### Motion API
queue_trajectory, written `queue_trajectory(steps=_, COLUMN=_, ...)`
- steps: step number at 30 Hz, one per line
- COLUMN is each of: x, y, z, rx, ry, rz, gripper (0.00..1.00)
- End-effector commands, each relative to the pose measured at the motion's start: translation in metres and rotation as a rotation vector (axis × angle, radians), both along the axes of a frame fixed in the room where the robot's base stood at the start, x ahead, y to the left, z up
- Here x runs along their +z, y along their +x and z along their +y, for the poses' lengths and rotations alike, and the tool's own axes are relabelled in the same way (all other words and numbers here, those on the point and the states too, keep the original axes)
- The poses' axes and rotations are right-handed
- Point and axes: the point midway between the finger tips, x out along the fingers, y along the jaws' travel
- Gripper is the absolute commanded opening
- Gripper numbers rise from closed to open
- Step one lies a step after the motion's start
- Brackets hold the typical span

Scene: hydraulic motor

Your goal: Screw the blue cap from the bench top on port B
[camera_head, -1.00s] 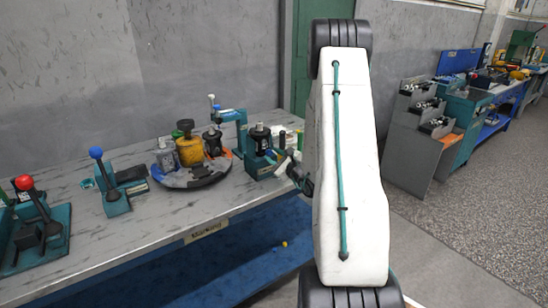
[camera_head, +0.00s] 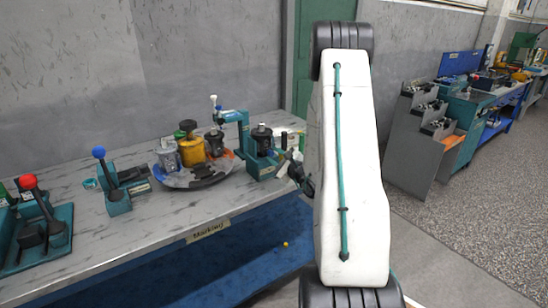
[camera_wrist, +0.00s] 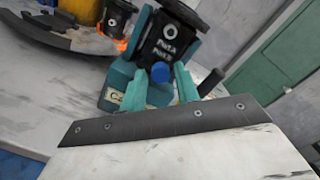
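The hydraulic motor (camera_wrist: 172,42) is a black block in a teal stand (camera_wrist: 116,88), with port A and port B labels on the face toward me. The blue cap (camera_wrist: 159,72) is at that face, just below the lower label. Whether it is seated in the port cannot be told. My gripper (camera_wrist: 160,80) has its two teal fingers apart, one on each side of the cap, with small gaps showing. In the head view the motor (camera_head: 262,138) stands upright at the bench's right end, and my arm hides most of the gripper.
The grey bench (camera_head: 165,218) also holds a round dark tray (camera_head: 205,181) with a yellow canister (camera_head: 191,152), left of the motor. Lever stands with a blue knob (camera_head: 98,152) and a red knob (camera_head: 28,181) are farther left. Open floor lies right of my arm.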

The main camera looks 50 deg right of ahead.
Motion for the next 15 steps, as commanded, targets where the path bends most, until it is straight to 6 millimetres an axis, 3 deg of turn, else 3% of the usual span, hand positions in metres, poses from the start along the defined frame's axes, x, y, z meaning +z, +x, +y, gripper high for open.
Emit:
queue_trajectory(steps=2, x=-0.0090, y=-0.0056, z=-0.0064, rx=-0.024, ry=0.009, rz=0.022, gripper=0.31)
queue_trajectory(steps=6, x=-0.0091, y=-0.0057, z=-0.0063, rx=-0.024, ry=0.009, rz=0.022, gripper=0.00)
queue_trajectory(steps=15, x=-0.0089, y=-0.0045, z=-0.0044, rx=-0.021, ry=0.054, rz=0.014, gripper=0.00)
